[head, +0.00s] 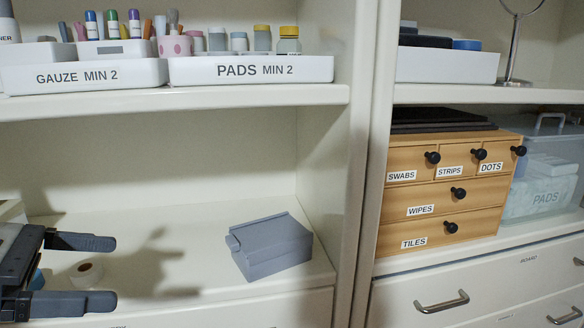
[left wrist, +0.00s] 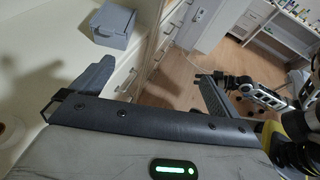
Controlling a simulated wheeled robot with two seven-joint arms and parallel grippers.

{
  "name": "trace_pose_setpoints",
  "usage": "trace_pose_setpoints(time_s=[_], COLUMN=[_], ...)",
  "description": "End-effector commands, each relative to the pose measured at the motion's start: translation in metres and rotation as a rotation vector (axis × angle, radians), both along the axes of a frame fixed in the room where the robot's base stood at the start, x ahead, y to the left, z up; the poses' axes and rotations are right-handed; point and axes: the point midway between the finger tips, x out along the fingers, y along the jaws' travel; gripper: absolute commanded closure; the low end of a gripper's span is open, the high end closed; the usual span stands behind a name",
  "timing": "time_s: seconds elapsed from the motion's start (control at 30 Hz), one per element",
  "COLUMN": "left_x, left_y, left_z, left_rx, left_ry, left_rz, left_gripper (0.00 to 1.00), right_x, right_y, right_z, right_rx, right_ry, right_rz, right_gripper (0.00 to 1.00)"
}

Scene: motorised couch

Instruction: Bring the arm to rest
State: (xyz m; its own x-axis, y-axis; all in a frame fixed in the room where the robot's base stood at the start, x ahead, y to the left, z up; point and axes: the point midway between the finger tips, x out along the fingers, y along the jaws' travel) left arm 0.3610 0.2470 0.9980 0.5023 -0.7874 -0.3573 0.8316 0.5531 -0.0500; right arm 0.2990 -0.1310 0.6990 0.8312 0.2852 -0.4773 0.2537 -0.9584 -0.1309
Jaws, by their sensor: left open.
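My left gripper (head: 100,272) comes in at the lower left of the head view. Its two dark fingers point right and stand apart, one above the other. It is open, with nothing between the fingertips. It hangs in front of the lower shelf, left of the grey lidded box (head: 272,248) and apart from it. In the left wrist view my gripper's body fills the bottom, and the grey box (left wrist: 113,22) shows at the upper left.
A white roll (head: 87,272) lies on the shelf (head: 190,235) behind my left gripper. White bins (head: 250,70) stand on the shelf above. A wooden drawer box (head: 440,190) and a clear pads bin (head: 545,185) stand on the right. The shelf between gripper and grey box is clear.

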Motion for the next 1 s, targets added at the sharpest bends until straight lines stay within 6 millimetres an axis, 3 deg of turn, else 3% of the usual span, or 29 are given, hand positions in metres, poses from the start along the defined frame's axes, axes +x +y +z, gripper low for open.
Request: trace_pose_setpoints(time_s=[0.37,0.57,0.83,1.0], left_x=[0.023,0.035,0.042,0.019], left_y=[-0.045,-0.074,-0.104,-0.106], left_z=[-0.023,-0.045,-0.110,-0.172], left_rx=[-0.355,-0.669,-1.369,-1.848], left_ry=[0.275,0.546,1.182,1.577], left_rz=[0.087,0.202,0.573,0.911], left_gripper=[0.00,0.00,0.00,0.00], right_x=[0.004,0.003,0.000,0.001], right_y=[-0.001,-0.002,-0.004,-0.005], right_z=[0.010,0.016,0.026,0.032], right_rx=[-0.008,-0.013,-0.026,-0.034], right_ry=[0.001,0.011,0.037,0.047], right_rz=[0.000,-0.001,-0.003,-0.004], right_gripper=[0.64,0.64,0.64,0.64])
